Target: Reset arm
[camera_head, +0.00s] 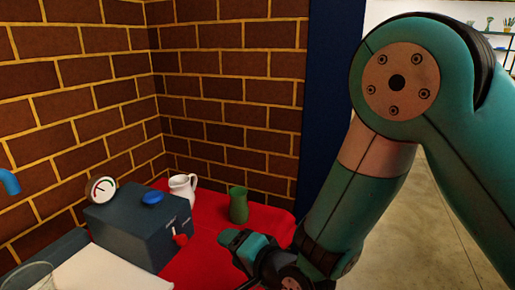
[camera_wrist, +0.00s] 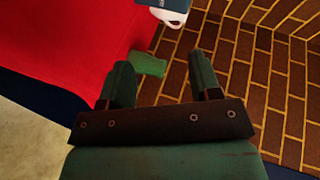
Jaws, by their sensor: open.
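My gripper shows in the wrist view (camera_wrist: 161,82) with its two fingers apart and nothing between them at the tips. In the head view my gripper (camera_head: 243,246) is at the end of my teal arm, near the front right of the red-covered table (camera_head: 205,262). A green vase (camera_head: 238,205) stands upright on the table beyond the gripper, close to the brick wall. The vase also shows past the fingers in the wrist view (camera_wrist: 149,65), apart from them.
A brick wall (camera_head: 228,95) closes the back. Open floor (camera_head: 415,240) lies to the right.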

